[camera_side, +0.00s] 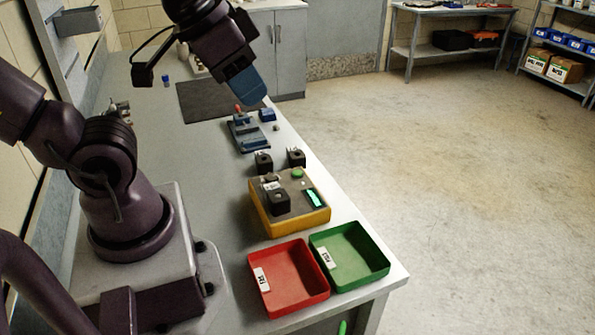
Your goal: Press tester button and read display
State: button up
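The tester (261,215) is a yellow box with a grey top, standing on the bench near its right edge. A round green button (297,173) is at the back of its top. A small display (314,197) glows green at the right; its text is too small to read. A black block-shaped part (279,201) sits on the tester's front left. My gripper (250,92), with blue fingers, hangs above the bench well behind the tester and apart from the button. From this side I cannot tell whether the fingers are open or shut.
Two black parts with prongs (264,162) (296,157) stand just behind the tester. A blue fixture (248,135) with a red-tipped piece is beyond them, near my gripper. A red tray (310,295) and a green tray (365,275) are in front. A dark mat (205,100) lies further back.

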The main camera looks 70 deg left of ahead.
grip_shut()
dwell(1.4)
